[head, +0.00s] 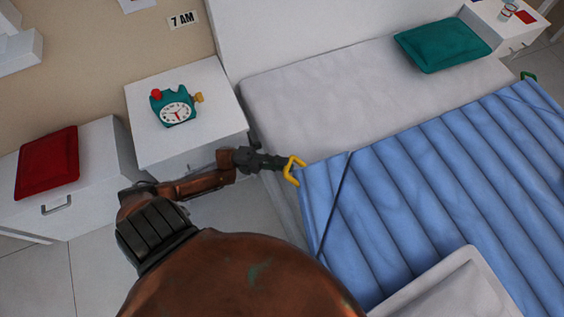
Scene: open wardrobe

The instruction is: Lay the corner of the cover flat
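The blue ribbed cover (420,190) lies over the lower part of the bed. A dark diagonal line crosses it near its upper left corner (325,180), marking off a triangular part that looks like a fold. My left gripper (301,174) has yellow fingers that look spread apart. It is right at this corner, by the cover's left edge; I cannot tell whether it touches the cloth.
The bed's bare grey mattress (310,100) holds a green pillow (442,45). A white nightstand (215,95) with a teal clock (176,106) stands left of the bed. A red cushion (48,163) lies on a white cabinet (95,185). A pale tray-like object (450,290) is at the bottom right.

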